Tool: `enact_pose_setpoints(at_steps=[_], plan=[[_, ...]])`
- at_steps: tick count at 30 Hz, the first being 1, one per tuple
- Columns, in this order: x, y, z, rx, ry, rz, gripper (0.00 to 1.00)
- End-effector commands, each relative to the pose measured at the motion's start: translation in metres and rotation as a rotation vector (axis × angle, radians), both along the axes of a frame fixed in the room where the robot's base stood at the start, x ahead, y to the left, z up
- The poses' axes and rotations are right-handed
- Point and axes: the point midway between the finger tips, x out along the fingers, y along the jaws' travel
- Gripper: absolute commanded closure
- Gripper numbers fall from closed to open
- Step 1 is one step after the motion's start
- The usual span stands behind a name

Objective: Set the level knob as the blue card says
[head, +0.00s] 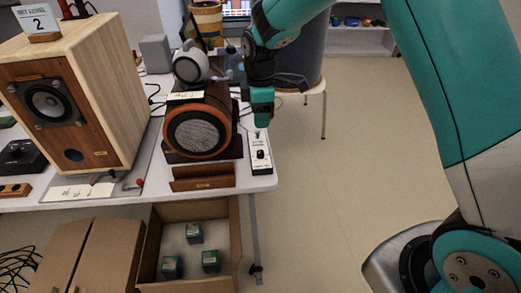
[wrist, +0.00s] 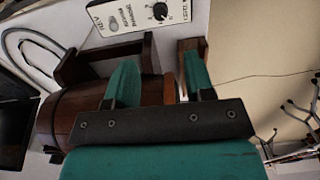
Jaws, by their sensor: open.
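A card (head: 38,22) reading "SET LEVEL" and "2" stands on top of the wooden speaker at the left; its edging looks blue. A white control box (head: 260,160) lies at the table's right edge, beside the round wooden speaker. Its black level knob (head: 260,154) also shows at the top of the wrist view (wrist: 160,11), with small scale marks around it. I cannot tell which mark the knob points at. My gripper (head: 262,120) is open and empty, above and apart from the box. In the wrist view its two green fingers (wrist: 159,62) are spread, with the knob beyond them.
The wooden speaker (head: 80,95) and the round speaker (head: 203,135) stand on the table. A carton (head: 150,245) with several green boxes sits below. Open floor (head: 330,190) lies to the right.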

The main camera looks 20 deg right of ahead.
Motion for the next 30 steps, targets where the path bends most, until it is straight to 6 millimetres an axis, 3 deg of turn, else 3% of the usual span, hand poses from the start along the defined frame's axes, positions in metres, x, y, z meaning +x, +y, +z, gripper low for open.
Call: enact_pose_setpoints(at_steps=[9, 15, 21, 30], plan=[[-0.002, 0.000, -0.074, 0.000, 0.005, -0.001, 0.51], [-0.001, 0.000, -0.108, 0.001, 0.003, -0.001, 0.51], [0.000, 0.000, -0.123, 0.001, 0.000, -0.001, 0.51], [0.000, 0.000, -0.125, 0.001, -0.001, -0.001, 0.51]])
